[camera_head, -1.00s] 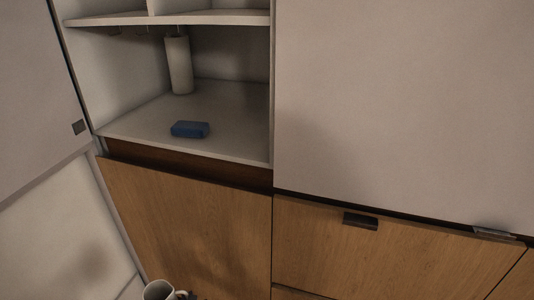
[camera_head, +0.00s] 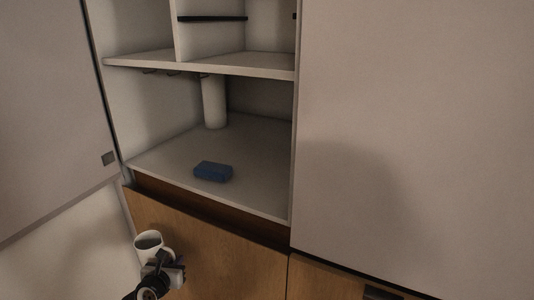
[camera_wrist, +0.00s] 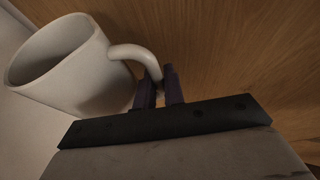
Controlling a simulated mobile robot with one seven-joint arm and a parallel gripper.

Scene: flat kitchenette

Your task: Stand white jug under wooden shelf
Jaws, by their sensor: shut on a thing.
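The white jug (camera_head: 148,241) is at the lower left in the head view, in front of the wooden cabinet front and below the niche. My gripper (camera_head: 170,266) is shut on its handle. In the wrist view the jug (camera_wrist: 88,78) is at the left, its mouth open and tilted in the picture, with the handle between the fingertips of my gripper (camera_wrist: 160,84). A pale shelf board (camera_head: 200,65), not visibly wooden in colour, spans the top of the open niche, with small dark hooks beneath it.
The niche floor (camera_head: 250,150) is mostly bare. A blue block (camera_head: 213,171) lies near its front edge, and a white cylinder (camera_head: 214,103) is at the back. A grey panel (camera_head: 50,110) flanks the left, a large pale panel (camera_head: 410,130) the right.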

